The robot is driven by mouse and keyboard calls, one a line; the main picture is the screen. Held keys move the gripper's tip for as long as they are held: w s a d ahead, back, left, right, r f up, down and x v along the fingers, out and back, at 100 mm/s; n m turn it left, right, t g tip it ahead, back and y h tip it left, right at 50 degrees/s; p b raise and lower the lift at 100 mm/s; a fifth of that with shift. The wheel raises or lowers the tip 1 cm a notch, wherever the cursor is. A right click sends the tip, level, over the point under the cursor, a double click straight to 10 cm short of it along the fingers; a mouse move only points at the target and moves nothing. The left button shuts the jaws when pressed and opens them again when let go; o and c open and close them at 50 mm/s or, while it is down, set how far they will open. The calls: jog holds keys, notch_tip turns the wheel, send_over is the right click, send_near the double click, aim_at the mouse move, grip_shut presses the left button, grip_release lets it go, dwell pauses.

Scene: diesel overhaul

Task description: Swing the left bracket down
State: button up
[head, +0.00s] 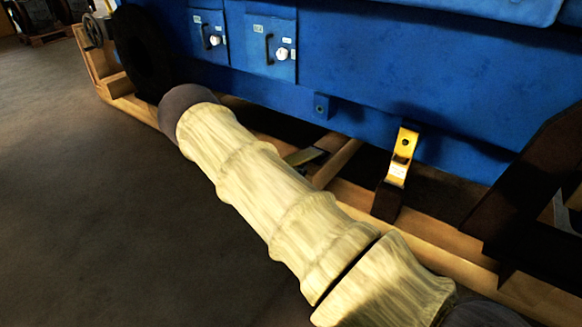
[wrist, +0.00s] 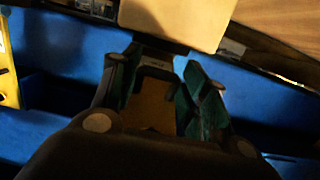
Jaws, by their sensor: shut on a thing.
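My gripper (wrist: 165,95) is in the wrist view, its two fingers shut on a yellow piece that I take to be the left bracket (wrist: 174,22). The bracket's broad yellow face shows beyond the fingertips, and a shaded part shows between the fingers. In the head view a small dark and yellow piece (head: 307,156), perhaps the same bracket, lies low by the wooden frame, below and apart from a blue lug (head: 320,107). My pale sleeved arm hides much there, and I cannot make out my gripper in that view.
Another yellow bracket (head: 402,157) stands upright against the blue engine (head: 350,95) at right, on a dark block (head: 387,202). The wooden frame (head: 440,232) runs along below. A dark plate (head: 535,180) juts out at far right. Open floor (head: 80,200) lies at left.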

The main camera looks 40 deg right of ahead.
jog(key=shift+w+d+r, duration=0.1)
jog(key=shift+r, duration=0.2)
jog(key=o, duration=1.6)
jog(key=shift+f, duration=0.1)
jog(key=v, duration=1.2)
